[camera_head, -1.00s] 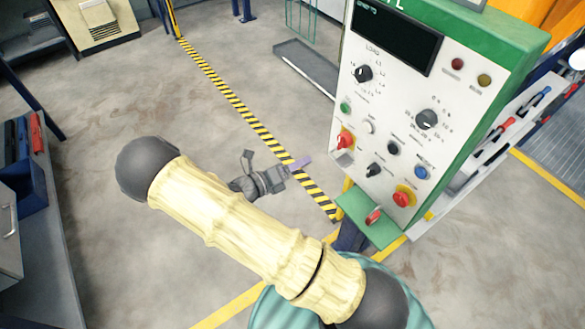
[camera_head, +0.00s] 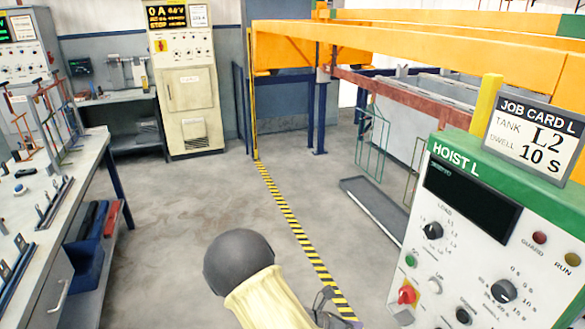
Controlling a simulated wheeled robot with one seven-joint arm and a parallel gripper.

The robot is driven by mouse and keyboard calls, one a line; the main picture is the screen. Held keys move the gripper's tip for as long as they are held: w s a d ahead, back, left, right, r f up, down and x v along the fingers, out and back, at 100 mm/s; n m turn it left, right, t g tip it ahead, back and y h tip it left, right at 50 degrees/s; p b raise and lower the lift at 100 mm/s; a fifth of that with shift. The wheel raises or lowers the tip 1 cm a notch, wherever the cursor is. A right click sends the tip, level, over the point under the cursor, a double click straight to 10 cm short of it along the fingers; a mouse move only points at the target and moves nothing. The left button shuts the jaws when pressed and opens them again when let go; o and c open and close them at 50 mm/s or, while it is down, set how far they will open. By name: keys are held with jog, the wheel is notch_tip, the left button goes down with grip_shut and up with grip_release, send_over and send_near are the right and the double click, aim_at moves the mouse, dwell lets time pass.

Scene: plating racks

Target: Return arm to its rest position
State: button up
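My arm rises from the bottom edge, with a dark round joint and a cream sleeve. Only a small grey part of my gripper (camera_head: 328,304) shows behind the sleeve, at the bottom edge. Its fingers cannot be made out, so I cannot tell whether it is open or holds anything.
The HOIST L control panel (camera_head: 468,235) stands close on the right, with a JOB CARD L sign (camera_head: 535,135) reading tank L2, dwell 10 s. A workbench (camera_head: 75,175) with racks is on the left. Striped floor tape (camera_head: 290,220) crosses open floor. A yellow hoist frame (camera_head: 420,45) stands behind.

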jog(key=s+r+m+g+y, duration=0.35)
jog(key=s+m+y, duration=0.5)
jog(key=m, duration=0.55)
notch_tip(320, 180, up, 9)
jog(key=a+m+t+y, duration=0.2)
jog(key=m+t+y, duration=0.3)
jog(key=m, duration=0.8)
jog(key=shift+s+f+y, duration=0.1)
jog(key=shift+y, duration=0.15)
